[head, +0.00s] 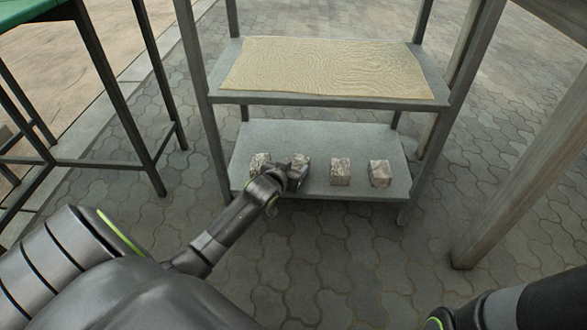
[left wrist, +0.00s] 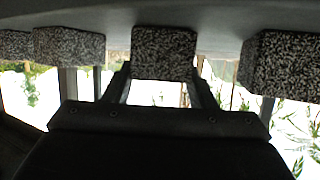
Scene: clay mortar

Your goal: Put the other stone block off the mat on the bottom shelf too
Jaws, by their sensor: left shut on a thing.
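My left gripper (head: 293,172) reaches over the front of the bottom shelf (head: 330,135) and is shut on a speckled stone block (head: 301,160). In the left wrist view that block (left wrist: 165,50) sits between the two fingers (left wrist: 165,78), against the shelf surface, which shows at the top. The block is second from the left in a row on the bottom shelf. Another block (head: 260,160) is at its left, partly hidden by my gripper. A third block (head: 340,172) and a tilted-looking one (head: 380,173) are at its right. The tan mat (head: 325,66) on the upper shelf is bare. My right gripper is out of view.
Shelf posts (head: 207,120) stand at the sides. A green-topped table (head: 30,10) is at the left and a wooden post (head: 520,150) at the right. The shelf's back half is clear.

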